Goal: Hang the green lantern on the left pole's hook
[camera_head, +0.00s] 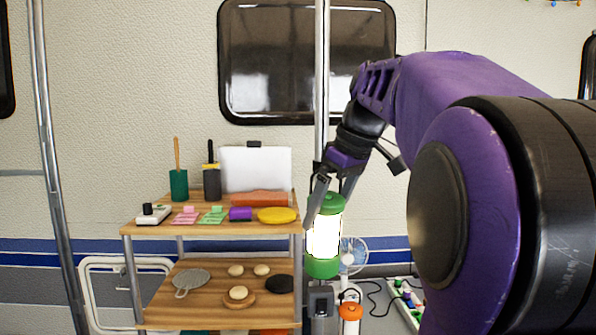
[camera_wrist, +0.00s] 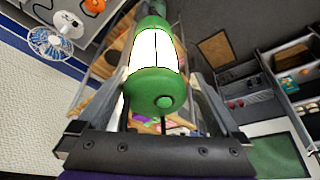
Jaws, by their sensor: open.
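The green lantern (camera_head: 322,266), with a glowing white middle, is upright in front of a metal pole (camera_head: 322,80) in the head view. In the wrist view, the lantern (camera_wrist: 163,82) lies between the spread fingers of my gripper (camera_wrist: 160,100). My gripper (camera_head: 327,212) is open at the lantern's upper part, pointing down, one finger crossing its left side. I cannot tell whether the fingers touch it. Another pole (camera_head: 52,150) stands at the far left. I cannot make out a hook or what supports the lantern.
A tray of small coloured items (camera_head: 404,300) lies at lower right.

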